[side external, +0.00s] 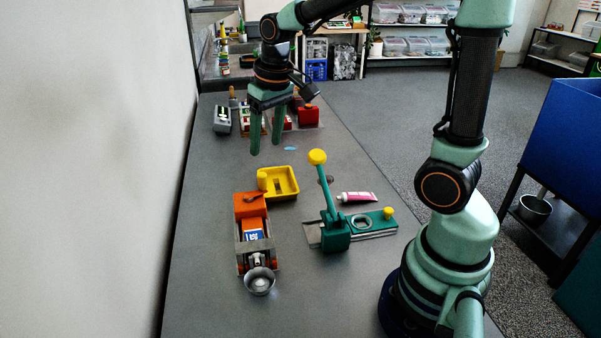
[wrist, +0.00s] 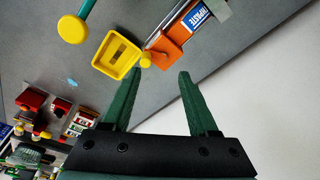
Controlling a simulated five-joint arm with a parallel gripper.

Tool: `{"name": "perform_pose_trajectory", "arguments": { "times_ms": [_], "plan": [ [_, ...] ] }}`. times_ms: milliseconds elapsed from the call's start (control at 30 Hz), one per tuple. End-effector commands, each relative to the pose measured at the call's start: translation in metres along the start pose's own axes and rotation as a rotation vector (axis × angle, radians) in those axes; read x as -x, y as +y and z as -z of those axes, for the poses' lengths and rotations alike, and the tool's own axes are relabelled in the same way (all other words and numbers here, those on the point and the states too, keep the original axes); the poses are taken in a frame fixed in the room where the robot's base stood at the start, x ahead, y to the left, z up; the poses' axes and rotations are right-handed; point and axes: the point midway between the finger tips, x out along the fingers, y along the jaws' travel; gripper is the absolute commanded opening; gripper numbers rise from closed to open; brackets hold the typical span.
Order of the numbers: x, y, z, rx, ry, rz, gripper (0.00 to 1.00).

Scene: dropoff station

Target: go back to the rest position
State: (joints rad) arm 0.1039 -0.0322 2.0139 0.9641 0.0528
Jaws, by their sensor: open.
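My gripper (side external: 266,150) hangs pointing down over the far part of the grey table (side external: 205,215). Its two green fingers are apart with nothing between them. In the wrist view my gripper (wrist: 158,75) also shows open and empty, with bare table and pale wall beyond the fingertips. My arm reaches across from its base at the right of the table.
Several small machines, one red (side external: 308,115), stand behind. A wall (side external: 80,170) borders the left.

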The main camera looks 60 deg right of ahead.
Motion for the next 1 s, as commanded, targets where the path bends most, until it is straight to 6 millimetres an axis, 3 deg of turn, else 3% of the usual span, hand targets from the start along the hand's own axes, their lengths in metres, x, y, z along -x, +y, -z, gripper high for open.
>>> {"name": "perform_pose_trajectory", "arguments": {
  "times_ms": [200,500,700,1000],
  "plan": [
    [0.036,-0.013,-0.037,0.062,0.123,0.016,0.60],
    [0.054,-0.023,-0.081,0.132,0.259,0.037,0.60],
    [0.055,-0.025,-0.092,0.150,0.294,0.043,0.60],
    [0.055,-0.025,-0.093,0.151,0.295,0.043,0.60]
  ]
}}
